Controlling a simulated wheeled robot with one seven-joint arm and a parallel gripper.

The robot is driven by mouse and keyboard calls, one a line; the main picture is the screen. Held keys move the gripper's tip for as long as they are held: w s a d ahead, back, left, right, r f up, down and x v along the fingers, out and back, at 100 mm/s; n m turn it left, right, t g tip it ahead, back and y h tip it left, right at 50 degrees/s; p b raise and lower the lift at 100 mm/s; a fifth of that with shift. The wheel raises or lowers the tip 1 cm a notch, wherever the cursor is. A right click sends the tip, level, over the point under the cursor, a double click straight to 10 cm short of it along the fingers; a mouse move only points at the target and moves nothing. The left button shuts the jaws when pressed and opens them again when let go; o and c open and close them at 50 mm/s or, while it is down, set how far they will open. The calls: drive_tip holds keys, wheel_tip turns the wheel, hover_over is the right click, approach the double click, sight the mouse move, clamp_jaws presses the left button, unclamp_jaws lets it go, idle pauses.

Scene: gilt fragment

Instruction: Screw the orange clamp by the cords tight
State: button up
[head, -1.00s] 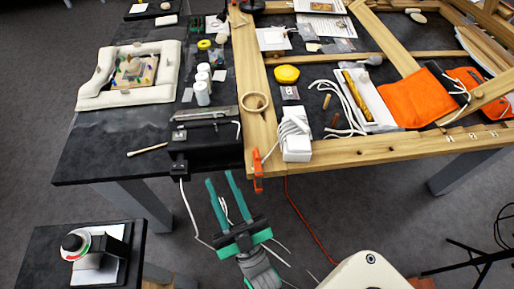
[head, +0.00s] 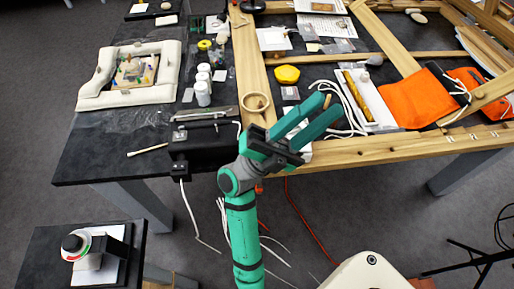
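The orange clamp (head: 259,189) is on the front edge of the wooden frame, by its left corner. Only a small lower piece of it shows beside my arm; the rest is hidden. My gripper (head: 331,104) is above the frame's front rail, past the clamp and to its right in the picture. Its two green fingers are apart with nothing seen between them. White cords (head: 347,103) lie just beyond the fingertips. The white block (head: 306,152) with cords is mostly covered by my gripper.
The wooden frame (head: 400,148) lies on the dark table. Orange cloth (head: 413,99) lies to the right, a black box (head: 195,150) to the left. A red cord (head: 300,228) hangs to the floor.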

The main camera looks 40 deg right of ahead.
drive_tip(key=s+d+f+m+t+y, duration=0.45)
drive_tip(key=d+f+y, duration=0.55)
drive_tip(key=y, duration=0.6)
drive_tip(key=w+a+f+n+t+y, duration=0.2)
drive_tip(key=w+a+f+t+y, duration=0.15)
drive_tip(key=w, duration=0.35)
drive_tip(key=w+a+f+n+t+y, duration=0.1)
drive_tip(key=w+a+f+t+y, duration=0.1)
drive_tip(key=w+a+t, duration=0.3)
drive_tip(key=w+a+f+n+t+y, duration=0.2)
drive_tip(key=w+t+y, duration=0.1)
drive_tip(key=w, duration=0.5)
drive_tip(key=shift+m, duration=0.25)
drive_tip(key=f, duration=1)
drive_tip(key=shift+s+a, duration=0.2)
drive_tip(key=shift+s, duration=0.05)
clamp_jaws()
